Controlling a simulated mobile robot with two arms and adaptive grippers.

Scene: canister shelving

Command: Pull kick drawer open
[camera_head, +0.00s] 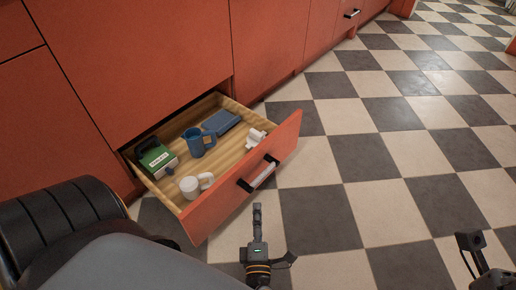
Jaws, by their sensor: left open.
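The kick drawer (240,196) is pulled out from the base of the orange cabinets, low over the floor. Its front is orange with a bar handle (258,173) that has dark ends and a pale middle. My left gripper (270,236) is open and empty in front of the drawer front, apart from the handle. My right gripper (471,248) shows only partly at the lower right edge, far from the drawer, and its jaw state is unclear.
Inside the drawer are a blue mug (197,142), a blue flat box (221,122), a green box (157,161), a white mug (192,186) and a small white item (255,138). Orange cabinets (140,55) stand behind. The checkered floor (375,160) to the right is clear.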

